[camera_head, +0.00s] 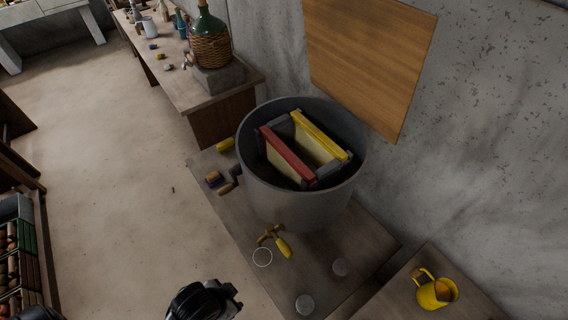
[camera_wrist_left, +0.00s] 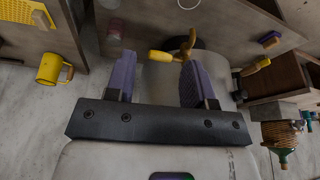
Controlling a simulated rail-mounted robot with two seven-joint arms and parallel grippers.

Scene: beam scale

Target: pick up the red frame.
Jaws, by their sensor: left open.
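The red frame (camera_head: 286,154) stands in the open grey drum (camera_head: 300,212), with its red top bar near the rim and a pale panel below. A yellow frame (camera_head: 320,136) stands beside it in the same drum. In the left wrist view my left gripper (camera_wrist_left: 160,65) is open, its two purple fingers apart with nothing held between them. The drum's yellow-handled tap (camera_wrist_left: 172,55) shows beyond the fingers; I cannot tell the distance. The red frame does not show in the left wrist view. The lower parts of both frames are hidden inside the drum. My right gripper is not in view.
The tap (camera_head: 272,240) sticks out at the drum's front, and a crank (camera_head: 231,180) at its left side. A yellow mug (camera_head: 437,292) stands at lower right. A wooden board (camera_head: 368,58) hangs behind the drum. A wicker-covered bottle (camera_head: 210,45) stands behind left.

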